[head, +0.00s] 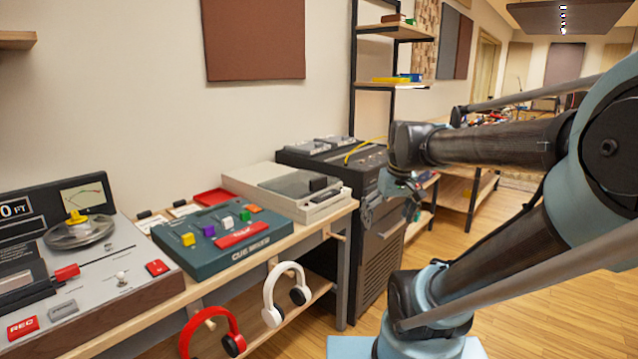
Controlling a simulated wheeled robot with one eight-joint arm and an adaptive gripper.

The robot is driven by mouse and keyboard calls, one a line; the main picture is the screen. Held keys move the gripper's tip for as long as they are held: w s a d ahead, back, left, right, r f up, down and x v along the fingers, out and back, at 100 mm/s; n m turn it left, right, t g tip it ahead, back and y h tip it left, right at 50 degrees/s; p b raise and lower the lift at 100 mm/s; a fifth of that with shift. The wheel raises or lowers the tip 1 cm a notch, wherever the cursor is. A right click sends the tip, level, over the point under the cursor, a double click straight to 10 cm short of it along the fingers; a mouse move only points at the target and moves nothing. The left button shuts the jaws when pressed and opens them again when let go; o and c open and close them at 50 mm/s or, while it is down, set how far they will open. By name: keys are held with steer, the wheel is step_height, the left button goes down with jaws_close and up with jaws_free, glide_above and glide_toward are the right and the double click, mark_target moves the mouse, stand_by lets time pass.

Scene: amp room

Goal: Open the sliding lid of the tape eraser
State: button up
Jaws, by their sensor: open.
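The beige box (260,192) at the right end of the wooden bench looks like the tape eraser. A grey panel that appears to be its sliding lid (285,182) lies on its top, with a dark block like a handle (318,184) near the right side. I cannot tell whether the lid is fully shut. My gripper (388,212) hangs to the right of the box, beyond the bench end and clear of it. It is open and seems empty, though its fingers are small and partly hidden by each other.
A teal cue mixer (225,262) and a tape machine (105,285) stand left of the box. Red headphones (211,325) and white headphones (287,292) hang at the bench front. A dark cabinet (372,245) stands behind my gripper. Wooden floor (510,210) is clear at right.

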steer(key=w+a+r+n+y, duration=0.1)
steer(key=w+a+r+n, duration=0.15)
steer(key=w+r, duration=0.35)
steer(key=w+a+r+n, duration=0.1)
steer(key=w+a+r, duration=0.3)
steer(key=w, duration=0.4)
steer(key=n+y, duration=0.2)
steer(key=n, duration=0.2)
glide_toward(319, 178)
steer(key=shift+h, duration=0.3)
steer(key=x, duration=1)
steer(key=shift+a+f, duration=0.25)
steer(key=shift+a, duration=0.15)
steer(key=c, duration=1.5)
